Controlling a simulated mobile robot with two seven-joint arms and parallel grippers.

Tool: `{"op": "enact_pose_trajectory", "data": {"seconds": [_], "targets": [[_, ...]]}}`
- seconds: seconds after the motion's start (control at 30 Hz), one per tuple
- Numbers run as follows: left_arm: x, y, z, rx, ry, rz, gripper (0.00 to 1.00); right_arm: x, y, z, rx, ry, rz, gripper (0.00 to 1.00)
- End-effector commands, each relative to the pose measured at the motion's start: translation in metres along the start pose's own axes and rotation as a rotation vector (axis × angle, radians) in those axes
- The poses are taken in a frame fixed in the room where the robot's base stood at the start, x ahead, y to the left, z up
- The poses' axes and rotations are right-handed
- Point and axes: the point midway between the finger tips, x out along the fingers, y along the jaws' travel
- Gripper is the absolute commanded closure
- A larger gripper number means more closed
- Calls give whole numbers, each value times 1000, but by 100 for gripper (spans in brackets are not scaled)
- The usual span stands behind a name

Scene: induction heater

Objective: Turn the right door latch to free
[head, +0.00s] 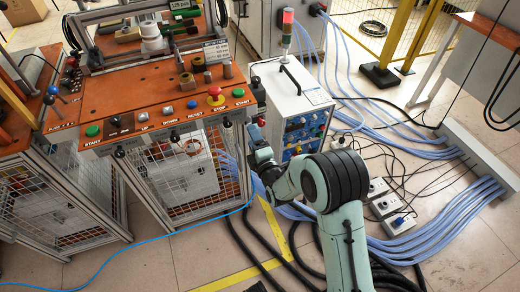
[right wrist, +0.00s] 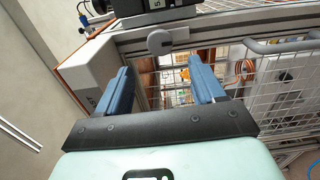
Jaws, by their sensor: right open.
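In the right wrist view a grey latch (right wrist: 160,41) with a rounded end sits on the metal frame bar above the mesh door (right wrist: 285,98). My right gripper (right wrist: 159,66) is open, its two blue fingers apart and nothing between them. The latch lies just beyond the fingertips, between them in the picture and apart from them. In the head view my right gripper (head: 258,140) is at the right front corner of the orange-topped workstation, partly hidden by my own wrist. The latch cannot be made out clearly there. My left gripper is not in view.
The orange control panel (head: 150,115) with buttons and a red emergency stop (head: 215,95) is above the mesh doors. A white cabinet (head: 292,105) stands close on the right. Cables and hoses (head: 445,215) cover the floor. A grey door handle (right wrist: 285,46) is right of the fingers.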

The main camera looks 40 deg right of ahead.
Motion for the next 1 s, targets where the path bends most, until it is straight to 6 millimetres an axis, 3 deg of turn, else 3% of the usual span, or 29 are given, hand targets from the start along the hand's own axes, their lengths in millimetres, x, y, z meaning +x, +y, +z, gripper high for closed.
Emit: {"op": "enact_pose_trajectory", "data": {"seconds": [0.1,0.33,1.0], "targets": [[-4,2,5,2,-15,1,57,-26,1,0,1,0,-2,32],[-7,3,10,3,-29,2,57,-53,0,0,0,0,0,32],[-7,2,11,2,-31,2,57,-58,-4,0,11,1,-11,32]]}}
